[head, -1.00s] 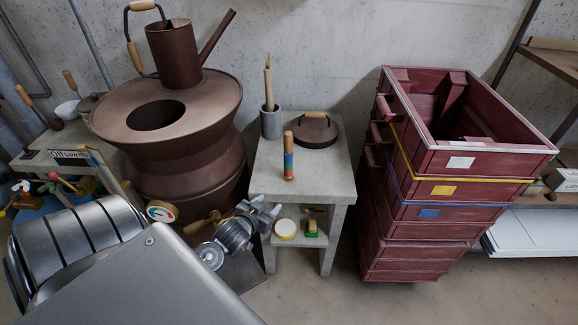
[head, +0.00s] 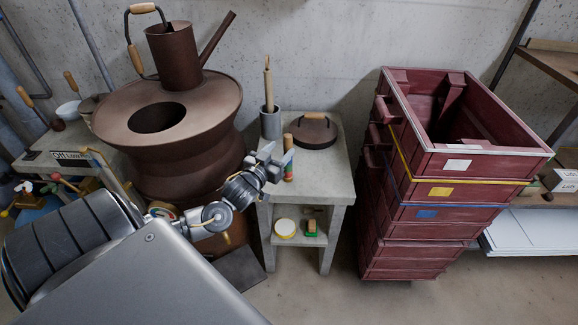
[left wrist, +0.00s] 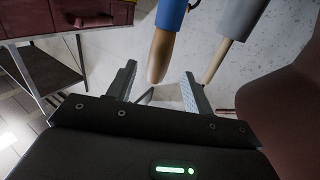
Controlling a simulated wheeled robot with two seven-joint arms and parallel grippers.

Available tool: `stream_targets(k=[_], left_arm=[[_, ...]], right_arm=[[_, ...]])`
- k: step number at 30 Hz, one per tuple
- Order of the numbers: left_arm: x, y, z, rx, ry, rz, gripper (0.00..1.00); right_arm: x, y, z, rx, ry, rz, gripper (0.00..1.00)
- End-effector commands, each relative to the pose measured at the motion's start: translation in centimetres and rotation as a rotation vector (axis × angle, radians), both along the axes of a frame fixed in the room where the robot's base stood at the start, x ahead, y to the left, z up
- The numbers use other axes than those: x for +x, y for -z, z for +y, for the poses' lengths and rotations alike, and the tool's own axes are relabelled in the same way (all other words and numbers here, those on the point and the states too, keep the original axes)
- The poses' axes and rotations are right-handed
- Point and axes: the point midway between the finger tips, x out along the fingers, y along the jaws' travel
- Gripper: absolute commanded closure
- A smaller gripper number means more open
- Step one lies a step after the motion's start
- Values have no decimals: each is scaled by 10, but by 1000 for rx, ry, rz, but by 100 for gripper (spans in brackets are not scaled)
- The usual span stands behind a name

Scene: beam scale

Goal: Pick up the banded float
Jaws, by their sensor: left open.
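The banded float (head: 288,141) is a slim wooden stick with coloured bands that stands upright on the small grey table (head: 325,172). In the head view my left gripper (head: 276,162) is in front of its middle and hides part of it. In the left wrist view the float's bare wooden end (left wrist: 160,58) and a blue band (left wrist: 171,15) show beyond and between the open fingers (left wrist: 158,78). The jaws are empty, and I see no contact with the float. My right gripper is not in view.
A grey cup (head: 271,124) holding a stick stands behind the float, with a dark lid (head: 315,134) beside it. A brown stove (head: 185,150) is left of the table. Stacked red crates (head: 455,160) stand right. A yellow-rimmed disc (head: 286,228) lies on the lower shelf.

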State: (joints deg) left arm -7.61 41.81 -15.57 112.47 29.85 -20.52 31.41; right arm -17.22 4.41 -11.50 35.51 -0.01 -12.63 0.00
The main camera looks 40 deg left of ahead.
Motion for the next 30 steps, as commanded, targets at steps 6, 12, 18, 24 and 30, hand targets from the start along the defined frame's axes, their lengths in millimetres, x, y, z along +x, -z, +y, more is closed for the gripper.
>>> stream_targets(k=[6,12,18,24,30], left_arm=[[15,-4,2,2,-1,-1,49],[44,-3,4,1,0,-1,49],[52,0,6,0,1,1,49],[52,0,6,0,1,1,55],[52,0,5,0,1,1,81]], right_arm=[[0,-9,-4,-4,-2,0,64],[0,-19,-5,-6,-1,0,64],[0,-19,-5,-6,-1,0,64],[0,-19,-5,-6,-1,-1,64],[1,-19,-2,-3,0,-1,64]])
